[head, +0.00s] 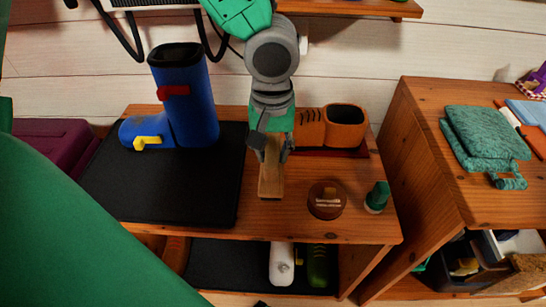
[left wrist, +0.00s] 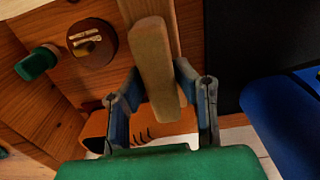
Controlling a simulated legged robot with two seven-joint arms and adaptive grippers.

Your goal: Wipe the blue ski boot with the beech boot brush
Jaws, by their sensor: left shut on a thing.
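My left gripper (head: 271,150) is shut on the beech boot brush (head: 271,180), over the bench right of the mat. In the left wrist view the brush (left wrist: 153,60) sits between the two fingers of the left gripper (left wrist: 157,80), and part of the blue boot (left wrist: 285,118) shows at the right, apart from the brush. The brush's bristles cannot be made out. My right gripper is not in view.
A brown laced shoe (head: 346,130) stands behind and right of the brush. A round brown tin (head: 327,200) and a small green-capped item (head: 377,197) stand on the bench's right. A cabinet (head: 420,140) with folded green cloth (head: 484,140) is further right. The mat's front is clear.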

